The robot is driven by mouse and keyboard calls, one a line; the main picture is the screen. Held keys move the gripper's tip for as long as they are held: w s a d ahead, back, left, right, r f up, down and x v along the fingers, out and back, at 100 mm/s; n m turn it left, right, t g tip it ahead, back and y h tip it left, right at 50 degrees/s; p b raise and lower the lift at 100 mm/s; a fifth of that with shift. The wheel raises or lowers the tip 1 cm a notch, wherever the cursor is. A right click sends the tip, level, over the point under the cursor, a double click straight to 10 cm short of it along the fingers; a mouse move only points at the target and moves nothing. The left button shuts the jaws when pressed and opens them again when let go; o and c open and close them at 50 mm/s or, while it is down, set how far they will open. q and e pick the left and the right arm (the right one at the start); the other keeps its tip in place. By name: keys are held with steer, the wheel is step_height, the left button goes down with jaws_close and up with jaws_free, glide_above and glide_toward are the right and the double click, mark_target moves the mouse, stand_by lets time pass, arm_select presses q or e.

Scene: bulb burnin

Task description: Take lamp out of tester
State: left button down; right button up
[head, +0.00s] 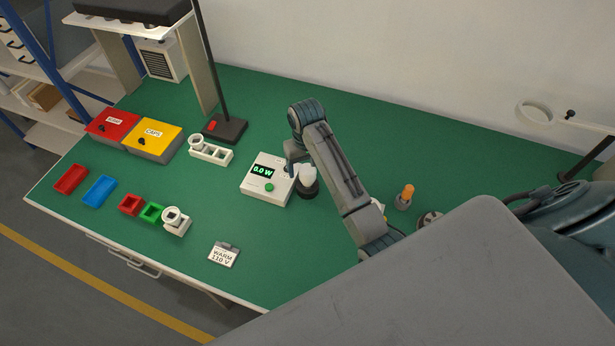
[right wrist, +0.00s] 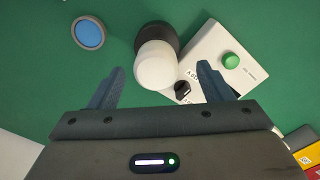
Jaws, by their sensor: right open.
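The tester is a white box (head: 262,190) with a display reading 0.0 W and a green button, on the green bench. A black socket (head: 309,190) stands at its right side in the head view. The white lamp (right wrist: 156,66) sits on the black socket (right wrist: 159,36) in the right wrist view, beside the tester (right wrist: 218,62). My right gripper (right wrist: 160,88) is open, its two fingers apart on either side of the lamp's near end, not visibly touching it. In the head view my right arm partly hides the lamp (head: 307,172). My left gripper is not in view.
Red (head: 112,122) and yellow (head: 153,137) lidded bins stand at the left. A white rack (head: 211,152) and a dark stand base (head: 225,128) are behind the tester. A blue-topped disc (right wrist: 89,32) lies left of the lamp.

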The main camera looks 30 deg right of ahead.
steer(key=shift+f+p, duration=0.35)
steer(key=shift+f, duration=0.2)
steer(key=f, duration=0.1)
steer(key=f+p, duration=0.1)
steer(key=f, duration=0.1)
steer(key=f+p, duration=0.1)
steer(key=shift+d+f, duration=0.2)
steer(key=shift+d, duration=0.05)
steer(key=shift+f, duration=0.15)
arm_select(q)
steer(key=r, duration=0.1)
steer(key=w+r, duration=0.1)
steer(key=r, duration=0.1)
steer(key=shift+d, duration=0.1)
arm_select(e)
steer(key=c, duration=1)
steer(key=shift+c, duration=0.2)
steer(key=shift+w, duration=0.1)
